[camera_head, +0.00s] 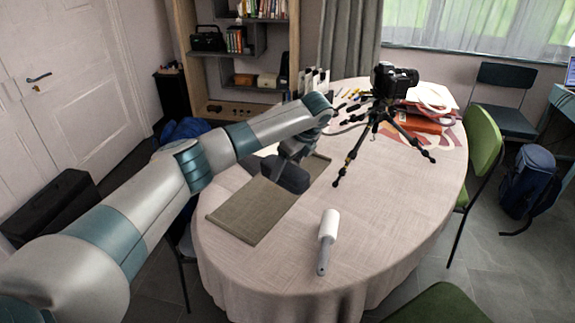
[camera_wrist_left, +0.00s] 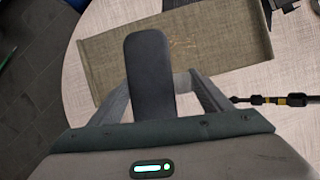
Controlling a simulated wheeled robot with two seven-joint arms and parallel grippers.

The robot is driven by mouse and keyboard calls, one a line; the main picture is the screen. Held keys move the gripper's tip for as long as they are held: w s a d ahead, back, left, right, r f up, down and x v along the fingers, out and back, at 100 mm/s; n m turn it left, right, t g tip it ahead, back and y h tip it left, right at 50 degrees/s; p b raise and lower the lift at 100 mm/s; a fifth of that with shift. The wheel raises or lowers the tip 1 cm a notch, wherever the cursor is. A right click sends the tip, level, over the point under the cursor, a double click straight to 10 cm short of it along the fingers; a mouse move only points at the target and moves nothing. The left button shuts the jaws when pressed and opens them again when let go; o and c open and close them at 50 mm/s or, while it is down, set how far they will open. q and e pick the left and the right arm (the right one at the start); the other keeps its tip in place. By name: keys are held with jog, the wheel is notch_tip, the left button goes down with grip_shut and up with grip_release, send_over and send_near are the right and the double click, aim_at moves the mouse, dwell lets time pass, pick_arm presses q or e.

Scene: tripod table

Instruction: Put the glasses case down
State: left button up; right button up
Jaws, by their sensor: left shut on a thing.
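The glasses case (camera_wrist_left: 148,62) is a dark, long, rounded case. My left gripper (camera_wrist_left: 157,88) is shut on it, with one finger on each side, and its far end points away over the mat in the left wrist view. In the head view the left gripper (camera_head: 292,158) reaches over the left part of the round table, and the dark case (camera_head: 291,178) shows just below it, partly hidden. It is over or beside the olive woven mat (camera_head: 245,213); I cannot tell whether it touches anything. My right gripper is not in view.
A camera on a small black tripod (camera_head: 372,130) stands on the table (camera_head: 375,225) right of the gripper. A lint roller (camera_head: 328,238) lies near the front. Pens, papers and an orange folder (camera_head: 420,122) lie at the back. The table's front right is bare.

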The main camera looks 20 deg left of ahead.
aim_at(297, 176)
pick_arm(q)
jog(key=s+d+n, duration=0.1)
jog(key=s+d+n+g, duration=0.1)
jog(key=d, duration=0.1)
jog(key=s+d+r+n, duration=0.1)
jog(key=d+n, duration=0.1)
jog(key=shift+s+r+g, duration=0.1)
jog(key=shift+s+g, duration=0.2)
jog(key=shift+s, duration=0.05)
jog(key=s+d+r+n+g+h, duration=0.1)
jog(key=s+d+n, duration=0.3)
jog(key=s+n, duration=0.4)
jog(key=s+d+r+n+g+h, duration=0.1)
jog(key=s+d+n+g+h, duration=0.2)
jog(key=s+n, duration=0.6)
jog(key=s+d, duration=0.1)
jog(key=s, duration=0.9)
jog(key=shift+s+r, duration=0.15)
jog(key=shift+r, duration=0.05)
